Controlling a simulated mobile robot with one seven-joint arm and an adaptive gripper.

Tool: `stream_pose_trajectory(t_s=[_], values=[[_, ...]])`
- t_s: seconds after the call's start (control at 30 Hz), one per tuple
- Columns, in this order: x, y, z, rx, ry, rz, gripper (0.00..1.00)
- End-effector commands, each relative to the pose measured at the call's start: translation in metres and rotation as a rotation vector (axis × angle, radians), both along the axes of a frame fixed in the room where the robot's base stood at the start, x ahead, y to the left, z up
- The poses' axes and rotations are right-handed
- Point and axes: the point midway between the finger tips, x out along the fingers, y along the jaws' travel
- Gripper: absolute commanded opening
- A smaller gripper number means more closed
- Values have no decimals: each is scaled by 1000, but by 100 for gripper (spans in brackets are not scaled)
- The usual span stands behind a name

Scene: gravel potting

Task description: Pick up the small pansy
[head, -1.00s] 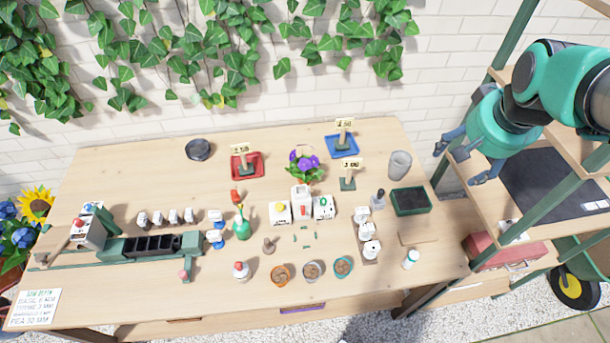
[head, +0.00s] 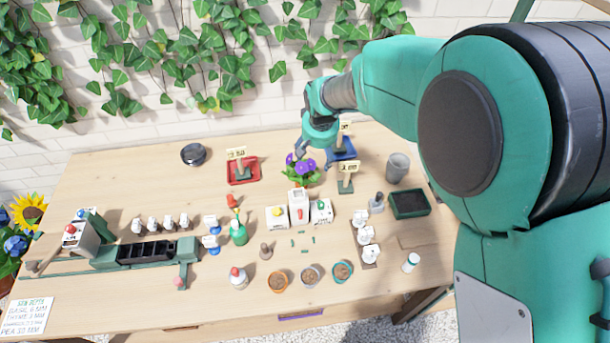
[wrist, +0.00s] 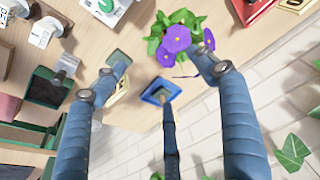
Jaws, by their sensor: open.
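The small pansy (head: 301,174) has purple flowers and green leaves and stands on the table near its back middle. In the wrist view the pansy (wrist: 178,38) is just past the fingertips, nearer the right finger. My gripper (head: 314,152) is open and empty, just above and behind the pansy in the head view. In the wrist view its fingers (wrist: 160,74) are spread wide. The right fingertip overlaps the edge of the leaves; I cannot tell whether it touches them. The pansy's base is hidden by its leaves.
Close around the pansy are a red tray (head: 254,178), a blue tray (head: 351,155), a signed stand (head: 345,186) and white boxes (head: 277,217). A grey cup (head: 397,167) and dark green tray (head: 427,205) stand to the right. The brick wall is behind.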

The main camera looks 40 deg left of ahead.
Motion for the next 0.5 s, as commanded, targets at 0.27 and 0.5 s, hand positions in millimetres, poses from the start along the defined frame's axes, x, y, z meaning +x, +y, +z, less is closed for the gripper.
stream_pose_trajectory(t_s=[0.27,0.5], values=[[-17,38,-36,-8,8,41,72],[-18,39,-37,-8,8,42,72]])
